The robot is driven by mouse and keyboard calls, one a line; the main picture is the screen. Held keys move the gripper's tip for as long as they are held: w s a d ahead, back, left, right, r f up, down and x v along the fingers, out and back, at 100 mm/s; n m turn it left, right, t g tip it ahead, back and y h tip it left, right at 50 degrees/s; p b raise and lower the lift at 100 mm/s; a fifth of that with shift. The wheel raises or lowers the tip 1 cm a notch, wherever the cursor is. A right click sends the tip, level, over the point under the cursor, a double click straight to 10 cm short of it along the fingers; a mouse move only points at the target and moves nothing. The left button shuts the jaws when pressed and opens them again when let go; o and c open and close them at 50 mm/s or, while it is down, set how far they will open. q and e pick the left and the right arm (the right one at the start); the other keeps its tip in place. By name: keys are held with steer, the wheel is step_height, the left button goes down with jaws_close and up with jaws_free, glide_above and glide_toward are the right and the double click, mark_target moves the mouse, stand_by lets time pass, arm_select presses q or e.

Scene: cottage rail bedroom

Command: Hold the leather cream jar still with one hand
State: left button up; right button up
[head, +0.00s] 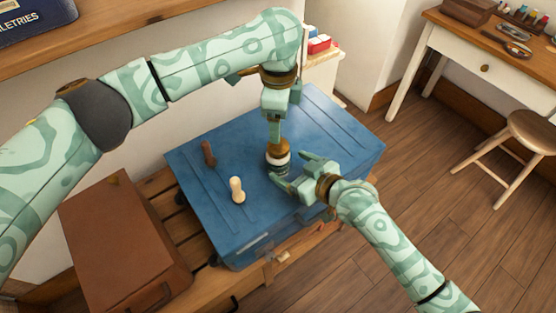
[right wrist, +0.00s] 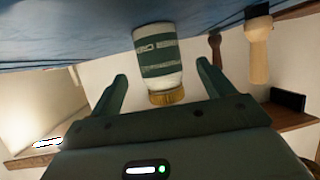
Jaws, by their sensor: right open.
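The leather cream jar (head: 278,161), white and green with a brass-coloured lid, stands on the blue trunk (head: 330,125). My right gripper (head: 290,172) is open, low beside the jar, its fingers pointing towards it. In the right wrist view, which is upside down, the jar (right wrist: 158,65) appears between the two open fingers (right wrist: 160,88), with gaps on both sides. My left gripper (head: 275,130) points down directly above the lid. Its fingers overlap from this angle, so its opening and any contact with the lid are unclear.
A pale-handled brush (head: 237,190) and a dark brown handled tool (head: 208,153) stand on the trunk left of the jar. A brown case (head: 120,240) lies at the lower left. A white desk (head: 480,60) and wooden stool (head: 530,130) stand at right. The trunk's right side is clear.

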mark_target(287, 164)
arm_select(q)
steer(key=shift+d, duration=0.15)
arm_select(e)
steer(key=x, duration=0.4)
steer(key=shift+w+f, duration=0.15)
steer(key=shift+w, duration=0.15)
arm_select(q)
steer(key=shift+a, duration=0.2)
arm_select(e)
steer(key=shift+w+a+f, duration=0.2)
steer(key=shift+w+a, duration=0.15)
steer(key=shift+a, duration=0.15)
